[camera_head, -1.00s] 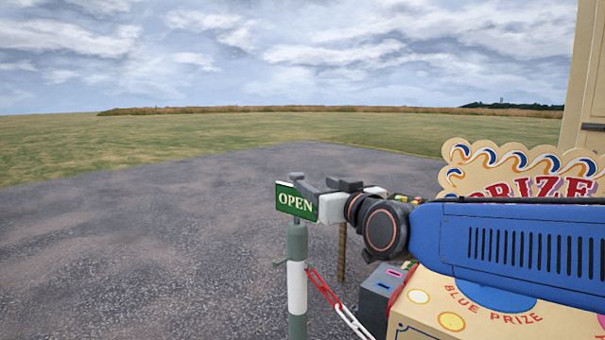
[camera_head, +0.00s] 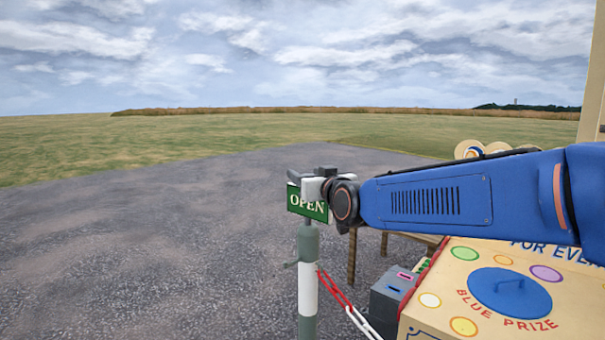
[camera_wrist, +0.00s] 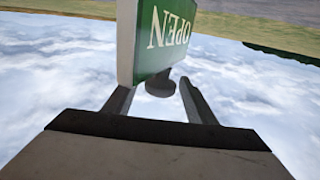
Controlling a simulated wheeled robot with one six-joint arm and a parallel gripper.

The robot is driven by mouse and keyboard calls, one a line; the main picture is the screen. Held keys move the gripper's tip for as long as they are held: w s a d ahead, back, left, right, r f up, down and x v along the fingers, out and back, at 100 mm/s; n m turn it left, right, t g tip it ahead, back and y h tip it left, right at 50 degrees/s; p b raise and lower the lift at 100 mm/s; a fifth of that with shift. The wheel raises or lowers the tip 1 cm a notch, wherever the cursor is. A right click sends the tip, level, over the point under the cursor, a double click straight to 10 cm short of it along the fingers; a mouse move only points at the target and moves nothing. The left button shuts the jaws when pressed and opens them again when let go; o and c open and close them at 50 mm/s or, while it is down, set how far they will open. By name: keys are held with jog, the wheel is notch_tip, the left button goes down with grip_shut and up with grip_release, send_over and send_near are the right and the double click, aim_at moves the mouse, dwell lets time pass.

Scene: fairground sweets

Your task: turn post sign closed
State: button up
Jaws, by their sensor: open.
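The green post sign (camera_head: 308,207) reads OPEN in the head view and sits on top of a grey-green post (camera_head: 307,275) with a white band. My gripper (camera_head: 300,178) is at the sign's upper edge and partly covers it. In the wrist view the sign (camera_wrist: 166,40) appears upside down, close to my gripper (camera_wrist: 163,103). A small rounded knob (camera_wrist: 160,85) shows between the two open fingers. I cannot tell whether either finger touches the knob or the sign.
A red and white chain (camera_head: 335,290) runs from the post to the right. The paved ground on the left is clear.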

jog(key=shift+x, duration=1.6)
grip_shut()
